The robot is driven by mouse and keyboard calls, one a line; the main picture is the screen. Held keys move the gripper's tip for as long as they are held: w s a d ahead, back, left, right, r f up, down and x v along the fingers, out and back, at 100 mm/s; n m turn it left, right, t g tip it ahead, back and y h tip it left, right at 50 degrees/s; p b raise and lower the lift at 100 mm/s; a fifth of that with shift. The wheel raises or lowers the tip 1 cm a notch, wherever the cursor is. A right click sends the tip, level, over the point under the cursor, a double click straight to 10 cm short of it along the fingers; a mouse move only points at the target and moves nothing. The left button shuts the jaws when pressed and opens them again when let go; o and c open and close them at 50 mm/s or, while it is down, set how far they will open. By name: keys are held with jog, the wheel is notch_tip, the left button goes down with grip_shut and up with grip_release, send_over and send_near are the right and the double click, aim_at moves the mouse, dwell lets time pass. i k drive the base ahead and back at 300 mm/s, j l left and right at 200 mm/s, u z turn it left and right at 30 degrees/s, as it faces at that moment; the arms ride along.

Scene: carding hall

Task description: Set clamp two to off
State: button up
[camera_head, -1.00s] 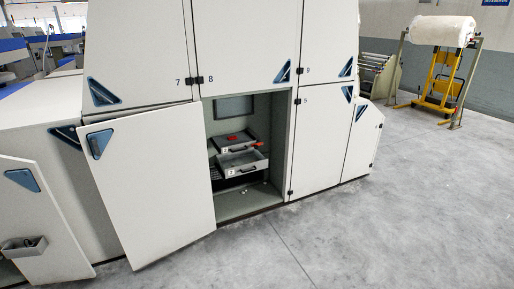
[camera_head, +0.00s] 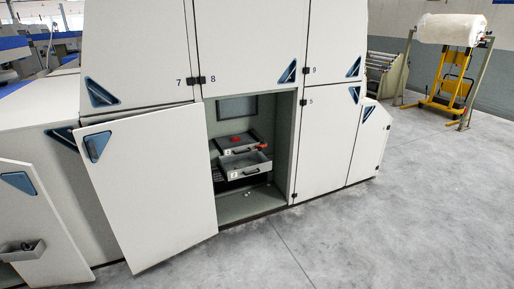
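An open bay in the white machine (camera_head: 145,185) holds two grey drawer-like units, one above the other. My gripper is not in view.
A large white door (camera_head: 150,185) stands open at the left of the bay. Another open door (camera_head: 35,215) with a small bin is at far left. The grey floor (camera_head: 370,240) in front and right is clear. A yellow trolley (camera_head: 447,90) stands by a white roll at back right.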

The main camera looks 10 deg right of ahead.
aim_at(259, 147)
jog(key=i+l+u, duration=0.3)
jog(key=i+l, duration=0.85)
jog(key=i, duration=0.5)
jog(key=i+l+u, duration=0.3)
jog(key=i+l, duration=1.2)
